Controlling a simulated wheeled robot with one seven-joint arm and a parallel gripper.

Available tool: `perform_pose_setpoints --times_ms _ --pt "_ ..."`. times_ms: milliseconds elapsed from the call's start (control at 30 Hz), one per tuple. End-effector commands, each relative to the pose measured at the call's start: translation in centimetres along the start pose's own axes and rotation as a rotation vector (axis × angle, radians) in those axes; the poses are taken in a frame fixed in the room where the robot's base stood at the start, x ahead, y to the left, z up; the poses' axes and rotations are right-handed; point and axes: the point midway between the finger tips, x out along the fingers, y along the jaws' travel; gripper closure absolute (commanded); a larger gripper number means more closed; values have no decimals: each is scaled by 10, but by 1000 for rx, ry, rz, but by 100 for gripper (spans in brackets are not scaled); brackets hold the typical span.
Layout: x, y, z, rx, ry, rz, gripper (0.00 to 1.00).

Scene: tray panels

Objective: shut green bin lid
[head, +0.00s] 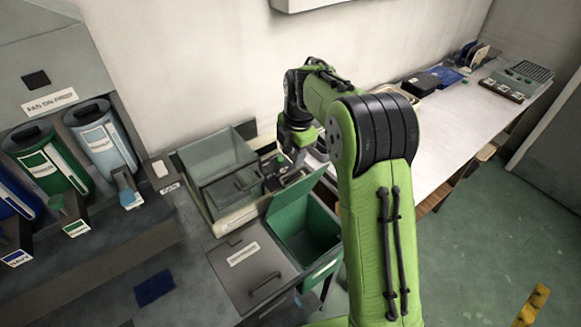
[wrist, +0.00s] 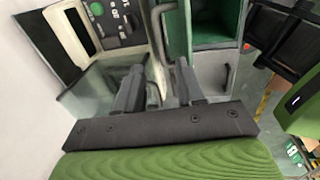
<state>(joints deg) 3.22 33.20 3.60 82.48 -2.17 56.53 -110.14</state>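The green bin (head: 322,268) stands open in the head view, its inside showing. Its lid (head: 296,190) stands raised and tilted up at the back edge. In the wrist view the open green bin (wrist: 218,28) is at top centre, with the raised lid (wrist: 178,30) along its left side. My gripper (head: 297,158) is above and behind the lid in the head view. In the wrist view its two dark fingers (wrist: 159,78) are spread apart with nothing visibly held. The lid's edge lies close beyond the right finger; I cannot tell whether they touch.
A grey bin with a shut, handled lid (head: 250,268) is left of the green bin. A clear-walled box (head: 218,172) stands behind it. Labelled canisters (head: 52,165) line the left. A white table (head: 455,125) extends right; the green floor (head: 460,260) there is mostly clear.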

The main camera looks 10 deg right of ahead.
Motion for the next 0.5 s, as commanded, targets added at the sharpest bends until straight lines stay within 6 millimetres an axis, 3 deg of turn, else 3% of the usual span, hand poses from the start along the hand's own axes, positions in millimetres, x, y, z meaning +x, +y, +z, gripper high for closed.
perform_pose_setpoints --times_ms 100,233,500 --pt "31 -1 0 1 2 -4 62" --pt "56 0 0 1 2 -2 62" --pt "72 0 0 1 -1 2 62"
